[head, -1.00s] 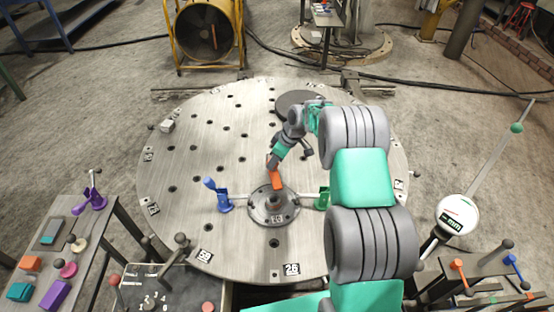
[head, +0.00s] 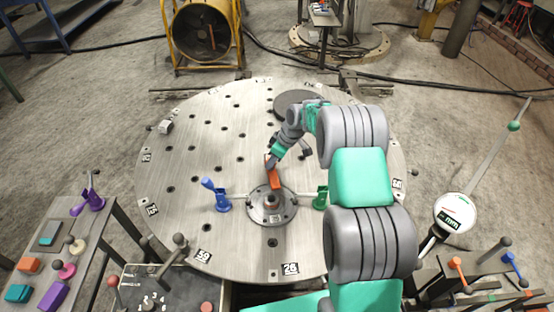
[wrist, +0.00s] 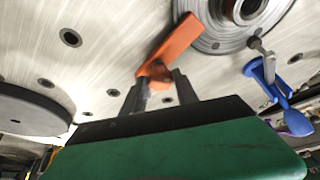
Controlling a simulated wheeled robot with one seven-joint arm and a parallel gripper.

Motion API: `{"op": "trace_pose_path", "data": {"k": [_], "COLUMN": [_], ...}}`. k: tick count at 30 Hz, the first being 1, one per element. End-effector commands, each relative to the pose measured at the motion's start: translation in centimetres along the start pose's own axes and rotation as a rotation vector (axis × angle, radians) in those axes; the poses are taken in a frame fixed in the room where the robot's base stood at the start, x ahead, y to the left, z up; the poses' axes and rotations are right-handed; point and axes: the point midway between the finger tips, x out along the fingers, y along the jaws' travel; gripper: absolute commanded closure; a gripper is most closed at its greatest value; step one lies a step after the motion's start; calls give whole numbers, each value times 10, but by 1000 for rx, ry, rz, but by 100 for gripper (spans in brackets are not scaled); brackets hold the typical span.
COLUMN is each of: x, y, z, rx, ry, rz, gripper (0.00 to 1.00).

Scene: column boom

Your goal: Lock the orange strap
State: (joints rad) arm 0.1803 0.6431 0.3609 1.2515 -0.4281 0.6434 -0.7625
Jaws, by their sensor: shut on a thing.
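The orange strap (head: 275,179) stands at the far side of the round central hub (head: 257,211) on the big metal disc. Its lower end is by the hub's rim and its upper end leans away from the hub. In the wrist view the strap (wrist: 172,47) runs from the hub's edge to between my fingers. My gripper (wrist: 162,82) is shut on its outer end; it also shows in the head view (head: 270,161), partly hidden by my wrist. I cannot tell how the strap's inner end sits against the hub.
A blue clamp (head: 222,199) stands left of the hub and a green clamp (head: 321,198) right of it, close to my arm. A dark round plate (head: 290,101) lies behind. A side table (head: 80,235) with coloured parts stands at left. The disc's left half is mostly clear.

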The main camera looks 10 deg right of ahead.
Motion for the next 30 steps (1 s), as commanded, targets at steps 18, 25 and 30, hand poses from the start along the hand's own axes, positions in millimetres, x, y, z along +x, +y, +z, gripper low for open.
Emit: {"op": "trace_pose_path", "data": {"k": [18,25,30], "x": [1,0,0], "y": [-3,-3,-2], "z": [-5,-5,-4], "rx": [-11,-11,-9], "ry": [9,9,8], "rz": [-3,-3,-3], "gripper": [100,100,56]}}
